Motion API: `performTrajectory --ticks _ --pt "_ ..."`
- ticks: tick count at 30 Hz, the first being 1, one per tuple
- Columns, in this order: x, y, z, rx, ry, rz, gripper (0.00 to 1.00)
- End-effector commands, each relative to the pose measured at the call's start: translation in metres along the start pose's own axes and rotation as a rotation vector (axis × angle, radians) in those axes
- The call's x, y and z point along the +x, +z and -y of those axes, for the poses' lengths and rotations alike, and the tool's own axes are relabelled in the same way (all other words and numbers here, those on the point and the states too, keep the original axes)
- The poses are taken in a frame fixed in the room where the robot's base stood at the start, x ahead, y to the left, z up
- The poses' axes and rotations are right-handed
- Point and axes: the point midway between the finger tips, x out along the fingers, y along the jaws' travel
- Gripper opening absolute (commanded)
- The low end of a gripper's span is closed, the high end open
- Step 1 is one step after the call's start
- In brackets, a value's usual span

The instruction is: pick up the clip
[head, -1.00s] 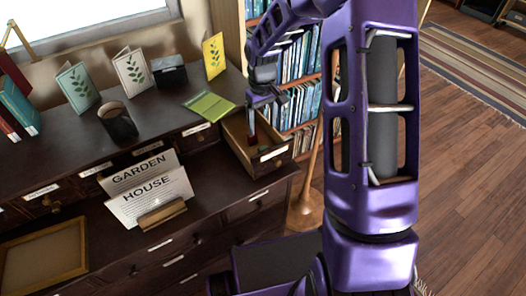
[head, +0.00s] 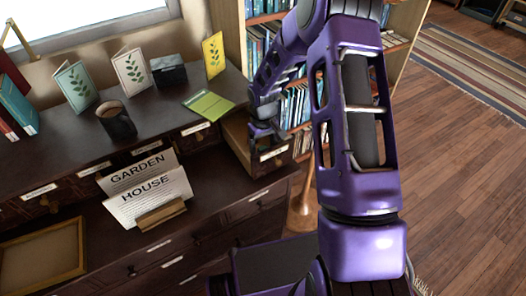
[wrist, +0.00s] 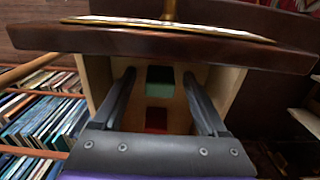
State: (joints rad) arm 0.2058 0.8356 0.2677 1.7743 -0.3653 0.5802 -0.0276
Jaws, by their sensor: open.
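My gripper (head: 266,132) is over the pulled-out drawer (head: 240,146) at the right end of the dark cabinet. In the wrist view my gripper (wrist: 160,76) is open, its two dark fingers reaching down between the drawer's pale side walls. Between the fingers I see a green piece (wrist: 160,82) nearer the drawer front and a red piece (wrist: 156,119) nearer my palm. Both lie inside the drawer, apart from the fingers. I cannot tell which of them, if either, is the clip. In the head view my gripper hides most of the drawer's inside.
The drawer front (wrist: 190,42) stands close beyond the fingertips. A bookshelf (head: 232,30) stands behind the drawer. A sign (head: 150,190) is on the lower ledge.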

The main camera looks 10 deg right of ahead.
Motion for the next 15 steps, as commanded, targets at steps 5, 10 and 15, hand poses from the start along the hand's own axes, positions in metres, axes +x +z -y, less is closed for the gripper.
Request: performTrajectory --ticks 5,10,15 --pt "-0.0004 -0.0002 0.0 0.0 0.0 0.0 0.68" --pt "-0.0006 -0.0002 0.0 -0.001 0.0 0.0 0.37" --pt "-0.0006 -0.0001 0.0001 -0.001 0.0 0.0 0.07"
